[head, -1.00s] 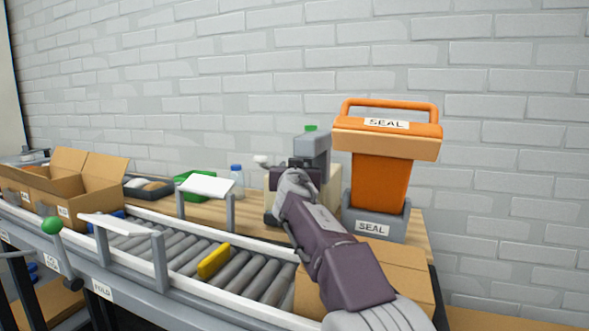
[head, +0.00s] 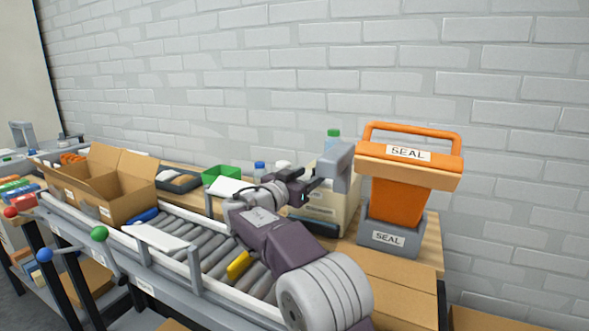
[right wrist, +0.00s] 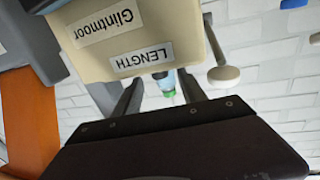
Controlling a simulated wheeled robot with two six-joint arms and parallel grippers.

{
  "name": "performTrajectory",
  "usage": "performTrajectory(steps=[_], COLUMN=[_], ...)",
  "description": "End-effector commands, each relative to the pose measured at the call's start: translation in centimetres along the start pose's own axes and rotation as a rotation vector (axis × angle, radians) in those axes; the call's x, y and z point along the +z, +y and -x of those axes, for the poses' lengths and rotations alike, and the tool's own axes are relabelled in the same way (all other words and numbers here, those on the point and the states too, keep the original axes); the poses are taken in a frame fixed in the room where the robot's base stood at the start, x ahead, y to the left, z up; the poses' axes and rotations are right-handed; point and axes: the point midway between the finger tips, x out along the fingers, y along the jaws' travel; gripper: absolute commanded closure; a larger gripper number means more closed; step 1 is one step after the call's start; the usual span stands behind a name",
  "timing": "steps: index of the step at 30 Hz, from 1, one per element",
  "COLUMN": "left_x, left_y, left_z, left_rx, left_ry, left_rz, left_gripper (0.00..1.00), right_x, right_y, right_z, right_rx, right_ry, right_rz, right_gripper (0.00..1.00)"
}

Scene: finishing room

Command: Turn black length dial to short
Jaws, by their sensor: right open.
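The beige machine (head: 343,208) with a grey upper arm stands on the wooden bench, left of the orange sealer. In the right wrist view the beige housing (right wrist: 135,35) shows upside down, with "Glintmoor" and "LENGTH" labels. I cannot make out the black length dial in either view; the gripper and housing may hide it. My right gripper (head: 314,186) is at the machine's left side, beneath the grey arm. In the right wrist view its two fingers (right wrist: 160,82) are apart beside the LENGTH label, with nothing seen clasped between them. My left gripper is not in view.
The orange sealer (head: 398,200) stands close right of the machine. A green-capped bottle (head: 333,140) is behind it. A roller conveyor with a yellow block (head: 239,265) runs under my right arm. An open carton (head: 119,205) and a green bin (head: 221,175) are left. A pale knob (right wrist: 223,75) shows near the fingers.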

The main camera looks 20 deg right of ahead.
Motion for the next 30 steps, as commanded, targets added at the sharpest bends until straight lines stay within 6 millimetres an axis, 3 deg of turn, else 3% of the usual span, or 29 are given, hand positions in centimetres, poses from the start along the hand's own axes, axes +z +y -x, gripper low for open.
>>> performTrajectory(steps=[3,10,30], left_x=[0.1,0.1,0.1], left_y=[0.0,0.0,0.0], left_z=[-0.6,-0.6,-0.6], left_rx=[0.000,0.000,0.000], left_ry=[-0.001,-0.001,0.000], left_rz=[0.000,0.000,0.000], left_gripper=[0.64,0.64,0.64], right_x=[0.4,0.4,0.4], right_y=[-0.1,0.0,0.0], right_z=[2.8,5.9,6.4], right_rx=[-0.005,-0.002,-0.004], right_ry=[-0.001,-0.002,-0.004], right_rz=[0.002,0.001,0.003], right_gripper=[0.51,0.51,0.51])
